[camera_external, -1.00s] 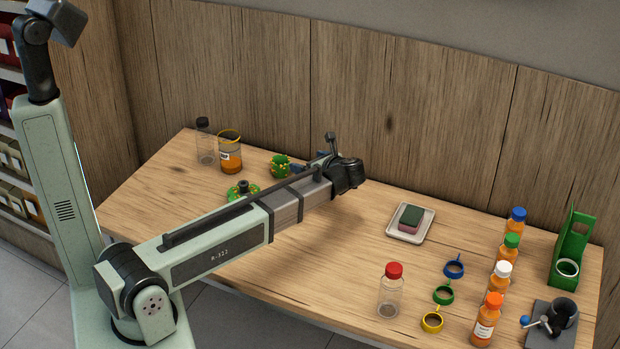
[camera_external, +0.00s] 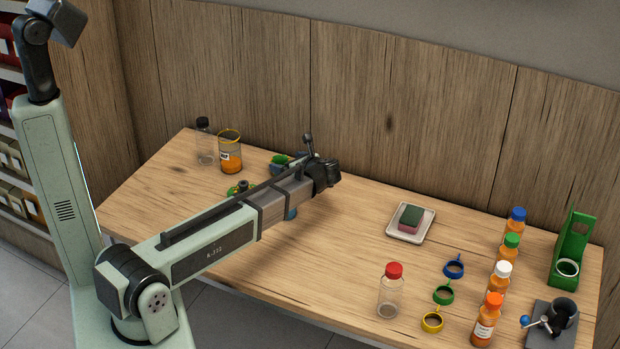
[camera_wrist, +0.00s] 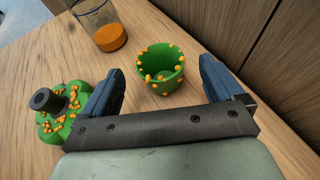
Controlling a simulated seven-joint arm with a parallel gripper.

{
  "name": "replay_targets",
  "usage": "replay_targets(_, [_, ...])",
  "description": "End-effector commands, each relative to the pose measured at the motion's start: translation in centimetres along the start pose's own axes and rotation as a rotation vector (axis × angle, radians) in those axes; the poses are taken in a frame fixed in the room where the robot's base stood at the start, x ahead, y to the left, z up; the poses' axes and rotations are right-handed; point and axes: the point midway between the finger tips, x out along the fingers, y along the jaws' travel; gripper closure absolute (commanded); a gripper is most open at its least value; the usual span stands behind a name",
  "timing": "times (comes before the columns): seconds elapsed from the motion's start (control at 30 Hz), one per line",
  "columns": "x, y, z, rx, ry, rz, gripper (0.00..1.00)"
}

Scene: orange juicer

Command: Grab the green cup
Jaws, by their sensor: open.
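The green cup (camera_wrist: 160,70) has orange dots on it and stands upright on the wooden table in the wrist view. It is ahead of my gripper (camera_wrist: 160,85), roughly between the lines of the two blue fingers. The fingers are apart with nothing between them. In the external view the green cup (camera_external: 281,160) is mostly hidden by my arm, and my gripper there is largely hidden too. A green lid-like piece with a dark knob (camera_wrist: 60,112) and orange dots lies left of the left finger.
A jar with orange content (camera_wrist: 108,32) stands beyond the cup; a clear bottle (camera_external: 205,145) is beside it. The wooden wall rises close on the right in the wrist view. A tray with a sponge (camera_external: 410,222) and several bottles are far to the right.

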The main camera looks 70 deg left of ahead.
Motion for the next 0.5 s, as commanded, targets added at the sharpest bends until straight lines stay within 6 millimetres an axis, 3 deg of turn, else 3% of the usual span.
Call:
replay_targets(0.33, [4.2, 0.1, 0.0, 0.0, 0.0, 0.002, 0.06])
replay_targets(0.5, [4.8, 0.1, 0.0, 0.001, 0.0, 0.0, 0.06])
